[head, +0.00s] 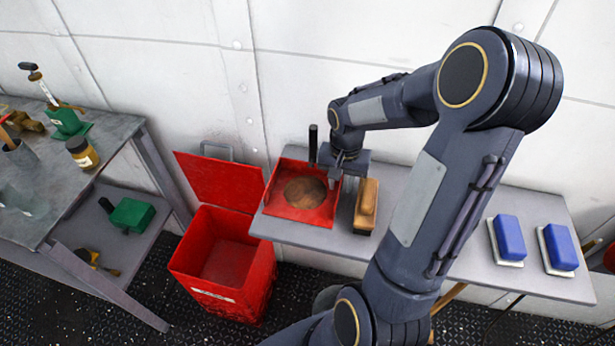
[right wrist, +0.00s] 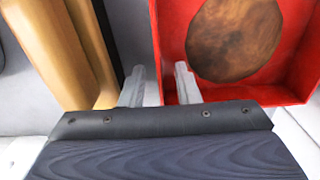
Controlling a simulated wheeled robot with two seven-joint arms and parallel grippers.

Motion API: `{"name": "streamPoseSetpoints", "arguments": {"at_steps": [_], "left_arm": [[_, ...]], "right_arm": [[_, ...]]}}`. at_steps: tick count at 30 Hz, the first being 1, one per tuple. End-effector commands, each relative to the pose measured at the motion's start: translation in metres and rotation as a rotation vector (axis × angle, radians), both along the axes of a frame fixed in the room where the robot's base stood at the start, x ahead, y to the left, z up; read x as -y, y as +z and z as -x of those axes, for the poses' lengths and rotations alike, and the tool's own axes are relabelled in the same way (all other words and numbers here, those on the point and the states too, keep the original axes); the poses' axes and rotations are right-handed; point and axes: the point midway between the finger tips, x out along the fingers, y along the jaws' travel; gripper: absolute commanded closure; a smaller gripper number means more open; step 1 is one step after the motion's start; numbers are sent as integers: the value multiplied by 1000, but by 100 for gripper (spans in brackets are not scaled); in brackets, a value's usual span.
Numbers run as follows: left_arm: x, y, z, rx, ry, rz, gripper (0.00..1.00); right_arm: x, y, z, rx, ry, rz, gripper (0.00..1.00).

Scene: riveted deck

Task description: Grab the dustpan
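The red dustpan (head: 322,214) lies on the grey shelf, with a round brown patch in its pan and a black upright handle (head: 313,145) at its back. My right gripper (head: 340,180) is at the pan's right side, next to the wooden brush (head: 368,198). In the right wrist view, its two fingers (right wrist: 160,88) stand apart, with the red side wall of the dustpan (right wrist: 158,60) between them; one finger is over the pan, the other outside it. I cannot tell whether either finger touches the wall. The handle is not in the wrist view. My left gripper is not in view.
A red bin (head: 222,260) with its lid open stands left of the shelf (head: 440,195). Two blue-topped blocks (head: 510,237) sit at the shelf's right. A metal workbench (head: 60,180) with tools and jars is at the left. The wall is close behind the shelf.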

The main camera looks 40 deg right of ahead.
Motion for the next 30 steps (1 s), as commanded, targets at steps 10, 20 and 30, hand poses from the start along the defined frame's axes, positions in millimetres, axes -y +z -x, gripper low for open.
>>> {"name": "streamPoseSetpoints", "arguments": {"at_steps": [10,20,30], "left_arm": [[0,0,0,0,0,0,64],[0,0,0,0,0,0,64],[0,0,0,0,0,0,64]], "right_arm": [[0,-2,0,1,1,0,84],[0,-2,0,1,1,0,100],[0,3,-1,4,1,0,100]]}}
